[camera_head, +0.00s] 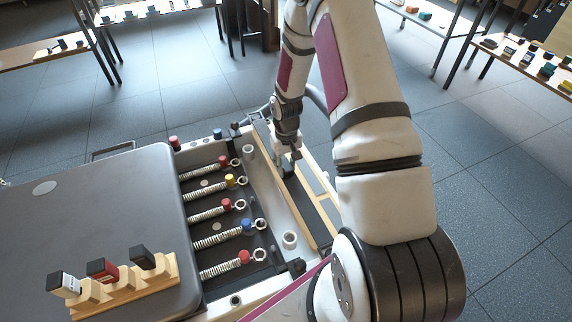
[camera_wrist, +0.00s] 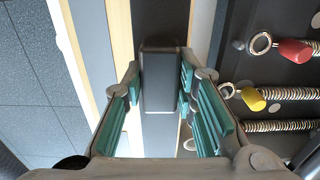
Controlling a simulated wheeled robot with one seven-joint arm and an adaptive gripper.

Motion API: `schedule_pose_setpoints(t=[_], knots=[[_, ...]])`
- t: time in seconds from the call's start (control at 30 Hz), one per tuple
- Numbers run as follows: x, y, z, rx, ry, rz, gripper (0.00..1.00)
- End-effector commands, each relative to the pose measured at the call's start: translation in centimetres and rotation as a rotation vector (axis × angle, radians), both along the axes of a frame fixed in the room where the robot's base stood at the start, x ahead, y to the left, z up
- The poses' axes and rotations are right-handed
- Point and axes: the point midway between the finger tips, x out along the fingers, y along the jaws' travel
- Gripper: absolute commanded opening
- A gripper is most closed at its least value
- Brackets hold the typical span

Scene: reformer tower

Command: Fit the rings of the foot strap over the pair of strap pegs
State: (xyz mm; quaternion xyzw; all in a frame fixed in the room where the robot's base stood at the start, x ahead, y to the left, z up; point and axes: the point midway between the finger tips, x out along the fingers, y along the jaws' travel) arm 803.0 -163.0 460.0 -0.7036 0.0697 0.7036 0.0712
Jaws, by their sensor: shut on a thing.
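My gripper (camera_head: 287,158) reaches down over the right end of the reformer, above a dark strip between pale wooden rails. In the wrist view its green-padded fingers (camera_wrist: 163,95) are shut on a dark grey block (camera_wrist: 163,75). In the head view a dark piece (camera_head: 288,168) shows just under the fingers. I cannot tell for certain whether this is part of the foot strap. No strap rings can be made out. Two whitish hollow cylinders (camera_head: 290,240) stand left of the strip, one nearer and one farther (camera_head: 249,151). I cannot tell whether these are the strap pegs.
Several springs (camera_head: 212,240) with ring ends and red, yellow and blue knobs (camera_head: 229,180) lie left of my gripper. The grey carriage (camera_head: 100,215) holds a wooden stepped rack (camera_head: 130,288) with small blocks. Tables with small items stand behind. Floor is clear to the right.

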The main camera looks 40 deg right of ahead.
Motion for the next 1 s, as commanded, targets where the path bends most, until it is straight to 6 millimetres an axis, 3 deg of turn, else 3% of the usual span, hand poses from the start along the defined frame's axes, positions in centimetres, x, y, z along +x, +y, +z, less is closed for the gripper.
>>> schedule_pose_setpoints(t=[0.67,0.7,0.77,1.0], knots=[[0.0,0.0,-1.9,0.000,0.000,0.000,0.00],[0.0,0.0,-1.8,0.000,0.000,0.000,0.33],[0.0,0.0,-1.8,0.000,0.000,0.000,0.47],[0.0,0.0,-1.8,0.000,0.000,0.000,0.50]])
